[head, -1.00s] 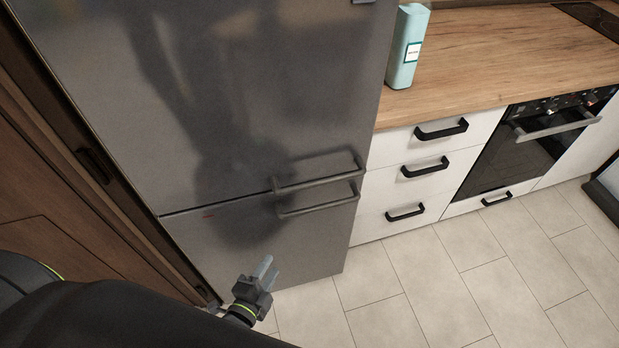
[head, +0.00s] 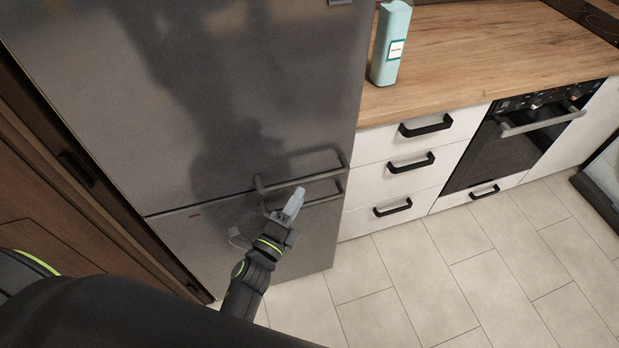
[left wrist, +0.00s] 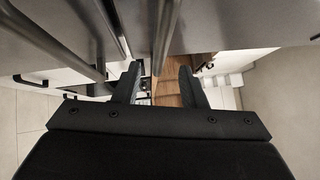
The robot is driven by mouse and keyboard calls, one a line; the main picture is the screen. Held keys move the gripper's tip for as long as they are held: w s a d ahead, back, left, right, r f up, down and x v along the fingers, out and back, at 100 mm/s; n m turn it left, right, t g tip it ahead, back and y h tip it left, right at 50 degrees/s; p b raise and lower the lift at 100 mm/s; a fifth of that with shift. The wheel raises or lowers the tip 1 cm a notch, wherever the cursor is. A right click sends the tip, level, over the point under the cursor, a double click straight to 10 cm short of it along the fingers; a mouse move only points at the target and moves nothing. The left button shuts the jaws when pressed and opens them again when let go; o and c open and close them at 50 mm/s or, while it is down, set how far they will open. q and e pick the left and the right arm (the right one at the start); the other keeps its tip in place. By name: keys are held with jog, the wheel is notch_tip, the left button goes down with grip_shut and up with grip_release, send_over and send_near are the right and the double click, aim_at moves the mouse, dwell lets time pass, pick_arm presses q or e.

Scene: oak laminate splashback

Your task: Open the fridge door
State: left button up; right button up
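The grey fridge (head: 120,110) fills the left of the head view, its upper door shut above a lower door (head: 195,240). A bar handle (head: 325,175) runs along the upper door's bottom edge. A second bar handle (head: 328,197) sits just below it. My left gripper (head: 294,205) is in front of the handles and partly hides the lower one. In the left wrist view its two fingers (left wrist: 160,82) are apart, and a handle bar (left wrist: 166,35) appears in the gap between them; contact cannot be told. My right gripper is not in view.
White drawers (head: 400,165) with black handles stand right of the fridge under a wooden worktop (head: 460,50). A pale teal bottle (head: 390,45) stands on it. An oven (head: 520,140) is further right. The tiled floor (head: 420,270) in front is clear. Brown panelling (head: 50,200) lies left.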

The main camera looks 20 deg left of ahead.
aim_at(309, 178)
pick_arm(q)
jog(key=x, duration=0.7)
jog(key=shift+f+b, duration=0.1)
jog(key=shift+b, duration=0.2)
jog(key=shift+s, duration=0.1)
jog(key=shift+c, duration=0.5)
grip_shut()
